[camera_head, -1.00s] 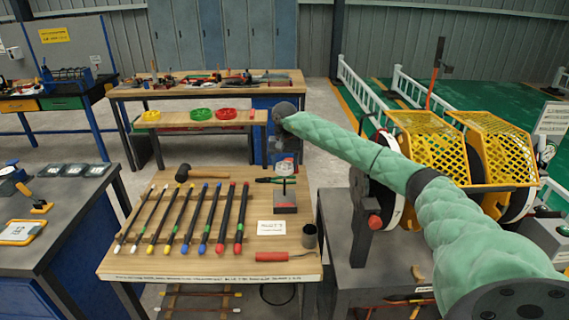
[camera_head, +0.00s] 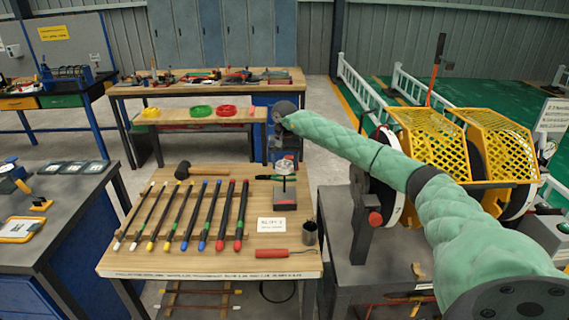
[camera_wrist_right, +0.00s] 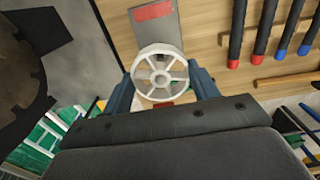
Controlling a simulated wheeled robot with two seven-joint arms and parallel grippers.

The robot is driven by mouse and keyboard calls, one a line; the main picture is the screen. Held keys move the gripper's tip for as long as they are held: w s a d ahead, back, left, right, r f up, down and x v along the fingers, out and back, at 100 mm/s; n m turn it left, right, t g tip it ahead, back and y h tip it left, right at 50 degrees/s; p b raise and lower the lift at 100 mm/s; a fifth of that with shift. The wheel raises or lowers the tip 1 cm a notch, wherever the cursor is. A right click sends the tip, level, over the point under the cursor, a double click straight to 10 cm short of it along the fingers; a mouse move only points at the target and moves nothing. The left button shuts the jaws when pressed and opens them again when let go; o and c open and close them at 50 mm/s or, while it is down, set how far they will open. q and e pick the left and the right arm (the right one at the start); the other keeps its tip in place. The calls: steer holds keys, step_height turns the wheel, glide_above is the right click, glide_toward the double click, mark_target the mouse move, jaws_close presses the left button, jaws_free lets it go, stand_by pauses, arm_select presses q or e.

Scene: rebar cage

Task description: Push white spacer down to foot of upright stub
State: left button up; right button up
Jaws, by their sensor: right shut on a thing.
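The white spacer (camera_wrist_right: 160,72) is a spoked wheel seen face-on in the right wrist view, between the two blue fingers of my right gripper (camera_wrist_right: 162,88). The gripper is shut on it. In the head view, the spacer (camera_head: 286,168) shows small below my right gripper (camera_head: 287,158), above the grey block (camera_head: 285,204) on the wooden table. A thin upright stub (camera_head: 285,187) rises from the block toward the spacer. Whether the spacer surrounds the stub is too small to tell. The block also shows in the wrist view (camera_wrist_right: 155,32), with a red patch. My left gripper is out of view.
Several bars with coloured end caps (camera_head: 205,218) lie left of the block. A yellow mesh-guarded machine (camera_head: 450,150) stands to the right.

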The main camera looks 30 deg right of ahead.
mark_target(284, 176)
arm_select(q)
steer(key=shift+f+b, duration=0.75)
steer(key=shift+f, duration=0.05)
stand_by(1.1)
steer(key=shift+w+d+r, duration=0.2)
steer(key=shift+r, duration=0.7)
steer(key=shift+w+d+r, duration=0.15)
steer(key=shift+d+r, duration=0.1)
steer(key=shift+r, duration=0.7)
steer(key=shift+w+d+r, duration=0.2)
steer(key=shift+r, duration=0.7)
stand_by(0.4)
